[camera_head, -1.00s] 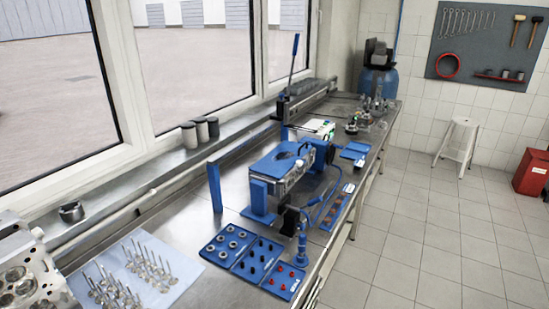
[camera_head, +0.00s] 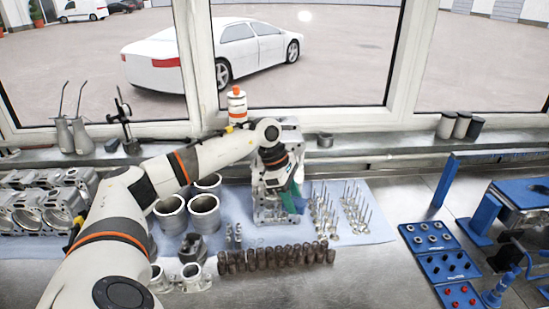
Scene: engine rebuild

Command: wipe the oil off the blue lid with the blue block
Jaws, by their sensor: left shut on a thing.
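My left gripper (camera_head: 291,194) is over the engine head near the middle of the picture. It is shut on a small blue piece (camera_head: 300,204), which looks like the blue block and is partly hidden by the fingers. A green patch shows beside it; I cannot tell what it belongs to. The blue lid (camera_head: 526,190) is the flat top of the blue machine at the right edge, partly cut off and well away from the gripper. Oil on it is too small to make out. My right gripper is not in view.
A metal engine head (camera_head: 268,213) stands under the gripper, with upright valves (camera_head: 345,205) to its right. Cylinder liners (camera_head: 204,214) and a row of brown parts (camera_head: 275,258) are nearby. A blue post (camera_head: 446,180) and parts trays (camera_head: 426,237) stand before the machine.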

